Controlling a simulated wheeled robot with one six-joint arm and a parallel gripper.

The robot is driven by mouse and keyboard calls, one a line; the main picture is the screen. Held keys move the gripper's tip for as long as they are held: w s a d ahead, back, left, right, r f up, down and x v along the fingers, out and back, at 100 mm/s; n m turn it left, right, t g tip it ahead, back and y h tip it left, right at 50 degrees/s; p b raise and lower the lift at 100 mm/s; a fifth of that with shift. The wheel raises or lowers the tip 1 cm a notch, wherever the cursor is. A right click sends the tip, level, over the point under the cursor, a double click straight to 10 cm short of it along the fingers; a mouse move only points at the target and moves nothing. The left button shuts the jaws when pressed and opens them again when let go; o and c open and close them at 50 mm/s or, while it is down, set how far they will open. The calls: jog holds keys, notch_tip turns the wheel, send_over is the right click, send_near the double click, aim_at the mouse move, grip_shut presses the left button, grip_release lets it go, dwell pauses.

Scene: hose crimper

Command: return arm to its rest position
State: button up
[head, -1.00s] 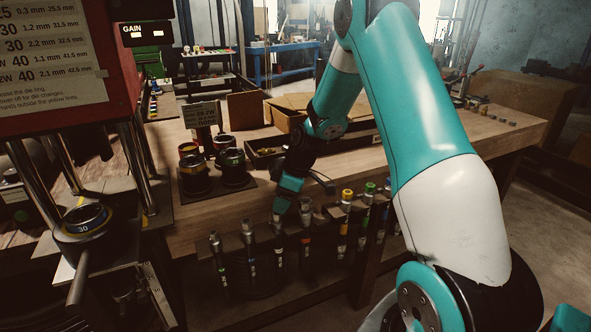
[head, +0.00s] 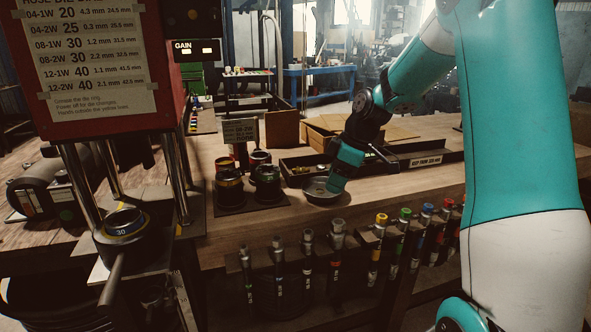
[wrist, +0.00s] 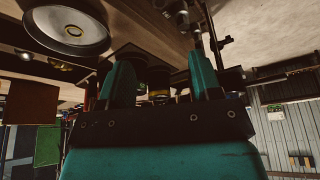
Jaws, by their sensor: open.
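My gripper (head: 338,182) is above the wooden bench, by a shallow round metal dish (head: 322,190) in the head view. In the wrist view my gripper (wrist: 160,85) shows two teal fingers spread apart with nothing held between them. The same dish shows at the upper left of the wrist view (wrist: 66,32). My arm reaches in from the right of the head view, its upper link raised.
Stacked dies (head: 229,188) stand on a dark mat left of the gripper. The crimper with a die ring (head: 123,226) stands at left. A tray (head: 440,160) lies behind. The bench (head: 225,243) has free room.

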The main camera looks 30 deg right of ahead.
jog(key=s+a+r, duration=0.2)
jog(key=s+a, duration=0.1)
jog(key=a, duration=0.4)
jog(key=s+a+r+g, duration=0.1)
jog(key=s+a, duration=0.2)
jog(key=a, duration=0.3)
jog(key=s+a+r, duration=0.2)
jog(key=s+a, duration=0.1)
jog(key=a, duration=0.4)
jog(key=s+a+m+g, duration=0.1)
jog(key=s+a, duration=0.3)
jog(key=s, duration=0.3)
jog(key=s+a+g+y, duration=0.1)
jog(key=s+a, duration=0.3)
jog(key=s, duration=0.3)
jog(key=shift+s+a+m, duration=0.25)
jog(key=shift+s+m, duration=0.1)
jog(key=shift+m, duration=0.05)
